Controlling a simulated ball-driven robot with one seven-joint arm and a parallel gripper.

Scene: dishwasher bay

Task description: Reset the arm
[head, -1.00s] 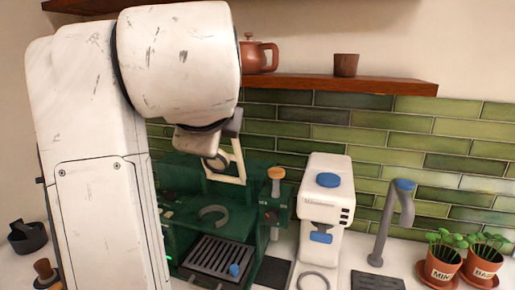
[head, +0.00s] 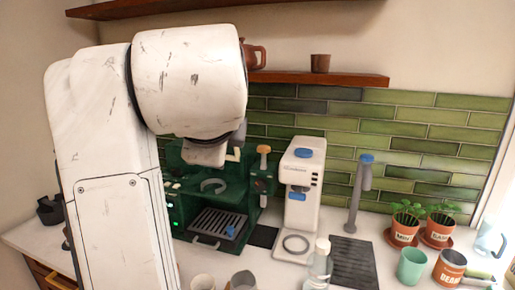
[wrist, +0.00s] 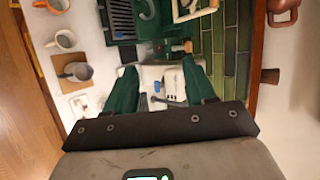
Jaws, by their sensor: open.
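My gripper (wrist: 160,88) shows in the wrist view as two dark green fingers spread apart, with nothing between them. It is open and empty, up in front of the counter and the green tiled wall. In the head view my white arm stands at the left and bends over at the top, and its thick links hide most of the gripper. The green coffee machine (head: 217,200) stands behind the arm, partly covered by it. The white dispenser (head: 303,180) with a blue cap stands to its right.
A wooden shelf (head: 320,78) with a teapot (head: 255,55) and a cup (head: 320,63) runs along the wall. A clear bottle (head: 319,266), a green cup (head: 411,267), a tin (head: 449,268) and two potted plants (head: 404,228) stand at the right.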

